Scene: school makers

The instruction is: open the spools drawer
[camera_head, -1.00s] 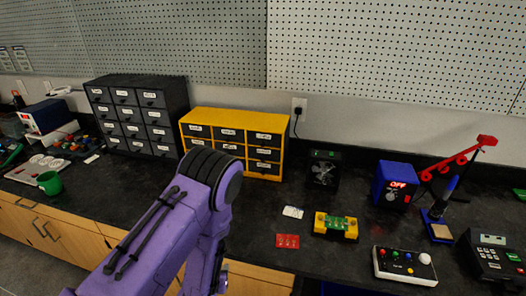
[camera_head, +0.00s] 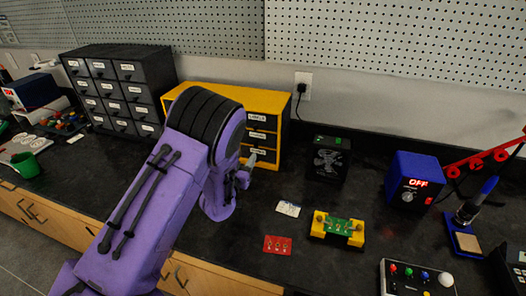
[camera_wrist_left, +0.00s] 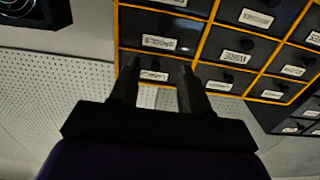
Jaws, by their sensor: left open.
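The yellow-framed cabinet (camera_head: 284,107) with black drawers stands on the dark bench against the wall. The spools drawer (camera_head: 258,136) seems to be the middle one of its right column, and it is shut. In the left wrist view, which is upside down, its label (camera_wrist_left: 158,43) looks like SPOOLS. My left gripper (camera_head: 251,160) is open and empty in front of the right column, apart from the drawer fronts as far as I can tell. In the wrist view its fingers (camera_wrist_left: 159,66) flank the label of the top right drawer. My arm hides the cabinet's left columns. My right gripper is not in view.
A dark drawer cabinet (camera_head: 118,88) stands to the left. A small fan (camera_head: 328,158) is right of the yellow cabinet. A red card (camera_head: 278,245), a white card (camera_head: 288,208) and a yellow circuit holder (camera_head: 338,228) lie in front. A blue OFF box (camera_head: 412,180) stands further right.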

